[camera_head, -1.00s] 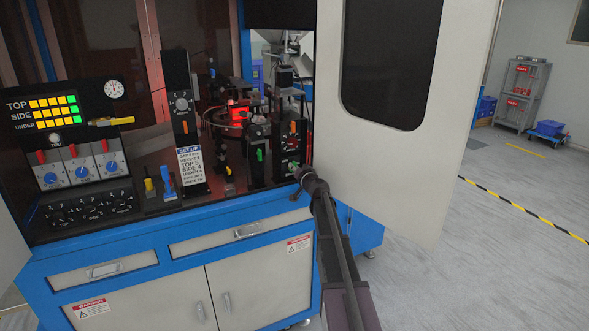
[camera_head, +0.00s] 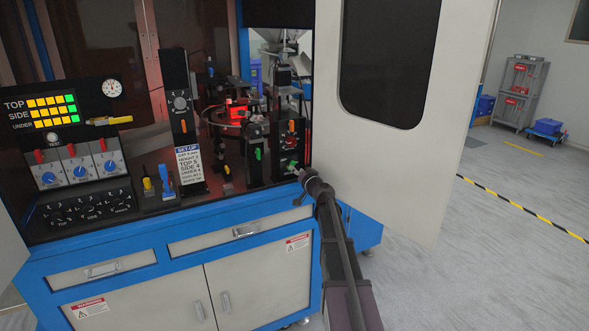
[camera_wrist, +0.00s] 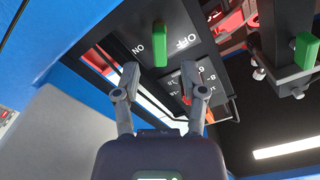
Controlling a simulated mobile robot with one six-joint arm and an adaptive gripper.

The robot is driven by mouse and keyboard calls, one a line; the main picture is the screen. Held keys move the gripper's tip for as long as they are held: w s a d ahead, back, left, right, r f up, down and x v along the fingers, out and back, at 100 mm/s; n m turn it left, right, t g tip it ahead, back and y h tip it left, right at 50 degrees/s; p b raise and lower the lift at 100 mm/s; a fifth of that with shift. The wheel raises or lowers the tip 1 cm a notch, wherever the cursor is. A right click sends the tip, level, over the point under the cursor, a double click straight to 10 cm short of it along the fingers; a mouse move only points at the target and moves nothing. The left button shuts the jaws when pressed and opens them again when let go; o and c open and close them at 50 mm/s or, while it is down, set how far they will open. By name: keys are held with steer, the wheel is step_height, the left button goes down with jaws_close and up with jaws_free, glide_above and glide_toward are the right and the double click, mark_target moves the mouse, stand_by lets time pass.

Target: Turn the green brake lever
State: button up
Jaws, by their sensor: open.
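A green lever (camera_wrist: 160,43) stands out from a black panel between the words OFF and ON in the wrist view. In the head view a green lever (camera_head: 291,164) shows low on the right-hand black panel, partly close behind my gripper. My gripper (camera_wrist: 160,80) is open and empty, its two fingertips apart on either side below the lever and not touching it. In the head view my gripper (camera_head: 299,173) is small and near that panel. No label naming the brake is readable.
Another green lever (camera_wrist: 306,50) sits on a neighbouring unit at the right; one also shows in the head view (camera_head: 258,154). An orange lever (camera_head: 291,126) is higher on the same panel. An open white door (camera_head: 400,160) stands close right of my arm.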

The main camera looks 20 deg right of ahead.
steer(key=s, duration=0.8)
steer(key=shift+d, duration=0.15)
steer(key=c, duration=0.6)
steer(key=shift+r, duration=0.1)
jaws_close()
steer(key=a+r+n+h+p, duration=0.1)
steer(key=a+r+n+p, duration=0.1)
steer(key=n, duration=0.6)
steer(key=w+a+r+n+g+h+p, duration=0.1)
steer(key=a+r+n+h+p, duration=0.1)
steer(key=a+n+p, duration=0.3)
steer(key=shift+w+a+r+n+g, duration=0.2)
steer(key=shift+a+r+n+g, duration=0.15)
steer(key=shift+n, duration=1.05)
